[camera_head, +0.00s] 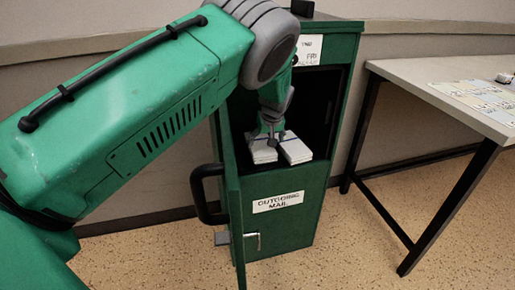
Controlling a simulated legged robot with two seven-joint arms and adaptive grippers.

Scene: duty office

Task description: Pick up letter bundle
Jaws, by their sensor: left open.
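Two white letter bundles lie side by side in the open compartment of a green cabinet (285,200) labelled "OUTGOING MAIL". The left letter bundle (262,153) is under my gripper, and the right letter bundle (297,152) lies just beside it. My left gripper (270,138) reaches down into the compartment and is open, its fingertips at the top of the bundles. It is small in view, and I cannot tell whether the fingers touch either bundle. My right gripper is not in view.
The cabinet's green door (231,205) with a black handle (207,195) stands open on the left, close to my arm. A table (425,80) with papers (480,97) stands at the right. The speckled floor between them is clear.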

